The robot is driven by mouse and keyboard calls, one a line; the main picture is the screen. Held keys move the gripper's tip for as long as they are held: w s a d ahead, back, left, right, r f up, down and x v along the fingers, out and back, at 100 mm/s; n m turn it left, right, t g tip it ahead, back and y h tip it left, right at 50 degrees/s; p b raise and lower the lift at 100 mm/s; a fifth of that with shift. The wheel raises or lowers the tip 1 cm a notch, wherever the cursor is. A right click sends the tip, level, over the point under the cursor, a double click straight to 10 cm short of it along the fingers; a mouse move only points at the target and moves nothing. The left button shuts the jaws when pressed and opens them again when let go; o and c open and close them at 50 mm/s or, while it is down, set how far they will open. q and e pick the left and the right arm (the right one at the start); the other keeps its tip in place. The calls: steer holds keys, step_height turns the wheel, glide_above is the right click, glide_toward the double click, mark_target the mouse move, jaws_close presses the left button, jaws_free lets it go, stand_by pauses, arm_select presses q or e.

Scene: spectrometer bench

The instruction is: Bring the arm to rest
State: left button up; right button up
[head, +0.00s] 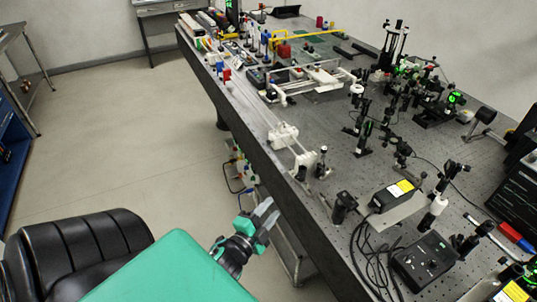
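My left gripper (267,213) shows low in the middle of the head view, with grey fingers on a black and teal wrist. It is beside the near long edge of the optical bench (262,140), over the floor side. The fingers point up and to the right, and nothing shows held in them. The fingers are small and overlap here, so I cannot tell whether they are open or shut. My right gripper is not in view.
Optical mounts crowd the bench, with a black control box (424,261) and loose cables near the front. A blue cabinet (12,150) is at far left. Open floor (130,140) lies left of the bench.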

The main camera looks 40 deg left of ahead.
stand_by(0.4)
arm_select(q)
steer(key=s+d+f+n+g+h, duration=0.1)
steer(key=s+d+f+n+g, duration=0.1)
steer(key=f, duration=0.9)
steer(key=s+d+f+n+g, duration=0.1)
steer(key=s+d+f+g, duration=0.15)
steer(key=f, duration=0.85)
steer(key=s+d+f+n+g+h, duration=0.1)
steer(key=s+f+n+g, duration=0.15)
steer(key=f, duration=0.95)
steer(key=s+d+f+n+g, duration=0.1)
steer(key=s+f+g, duration=0.1)
steer(key=s+f, duration=0.4)
steer(key=s+d+f+g, duration=0.2)
steer(key=s+f+g, duration=0.15)
steer(key=f, duration=0.35)
steer(key=s+f+n+g, duration=0.1)
steer(key=s+f+g, duration=0.1)
steer(key=s+f, duration=0.3)
steer(key=s+f+n+g, duration=0.1)
steer(key=s+f, duration=0.3)
steer(key=s, duration=1)
steer(key=shift+a+f+g+h, duration=0.3)
steer(key=shift+f+g, duration=0.05)
steer(key=shift+g, duration=0.3)
